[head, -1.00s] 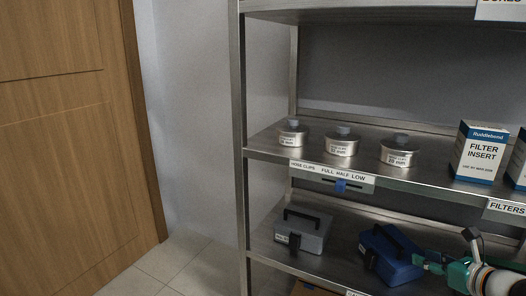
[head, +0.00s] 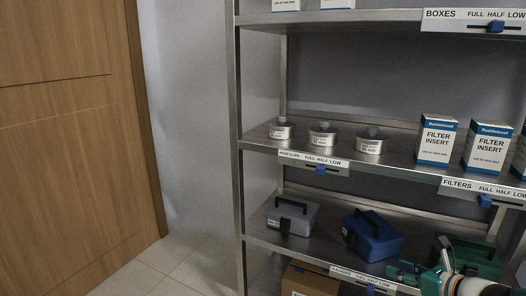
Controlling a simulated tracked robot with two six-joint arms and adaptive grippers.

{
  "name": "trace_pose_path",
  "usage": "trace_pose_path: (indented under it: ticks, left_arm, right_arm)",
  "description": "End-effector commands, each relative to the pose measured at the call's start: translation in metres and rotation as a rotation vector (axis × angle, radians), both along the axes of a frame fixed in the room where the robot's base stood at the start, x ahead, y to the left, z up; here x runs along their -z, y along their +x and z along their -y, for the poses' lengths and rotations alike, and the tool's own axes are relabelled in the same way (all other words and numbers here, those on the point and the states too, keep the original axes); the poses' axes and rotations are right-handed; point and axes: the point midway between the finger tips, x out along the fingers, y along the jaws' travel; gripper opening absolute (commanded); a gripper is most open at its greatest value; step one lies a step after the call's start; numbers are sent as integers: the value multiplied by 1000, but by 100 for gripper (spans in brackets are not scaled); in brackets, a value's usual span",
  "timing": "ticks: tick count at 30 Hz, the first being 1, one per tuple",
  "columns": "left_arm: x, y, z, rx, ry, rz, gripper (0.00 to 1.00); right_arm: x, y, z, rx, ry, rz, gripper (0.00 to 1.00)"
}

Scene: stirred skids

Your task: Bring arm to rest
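My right arm comes in at the lower right corner, with a white and dark wrist. My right gripper (head: 404,272), with teal fingers, is at the lower shelf's front edge, below and right of the blue case (head: 378,239) and apart from it. A green case (head: 472,250) stands on the shelf behind it, partly hidden by the wrist. I see nothing held, but the fingers are small and dark, so I cannot tell whether they are open. My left gripper is out of view.
The metal shelf unit (head: 240,150) holds several round tins (head: 323,136) and filter boxes (head: 436,142) on its middle shelf. A grey case (head: 292,216) stands on the lower shelf, above a cardboard box (head: 309,281). Floor before the wooden door (head: 70,150) is clear.

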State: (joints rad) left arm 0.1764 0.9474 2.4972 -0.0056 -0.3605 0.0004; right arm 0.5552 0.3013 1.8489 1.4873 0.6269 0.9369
Motion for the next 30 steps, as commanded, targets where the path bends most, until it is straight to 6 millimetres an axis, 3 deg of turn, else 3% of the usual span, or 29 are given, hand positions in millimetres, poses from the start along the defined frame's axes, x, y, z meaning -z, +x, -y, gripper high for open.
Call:
trace_pose_path:
  ticks: [8, 11, 14, 18, 22, 27, 30]
  left_arm:
    - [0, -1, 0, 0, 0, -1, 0]
    - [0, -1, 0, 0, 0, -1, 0]
    - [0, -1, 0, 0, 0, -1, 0]
    - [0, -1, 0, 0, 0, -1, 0]
    - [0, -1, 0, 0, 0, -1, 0]
    - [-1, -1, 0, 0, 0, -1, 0]
    - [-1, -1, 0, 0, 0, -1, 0]
  right_arm:
    - [62, -2, -74, -161, 35, -118, 36]
    - [97, -14, -108, -249, 21, -188, 36]
    - [141, -37, -148, -377, -28, -278, 36]
    - [212, -96, -205, -647, -181, -397, 36]
    - [271, -170, -243, -983, -392, -444, 36]
    - [325, -266, -262, -1540, -737, -287, 36]
    - [339, -293, -263, -1776, -900, -103, 36]
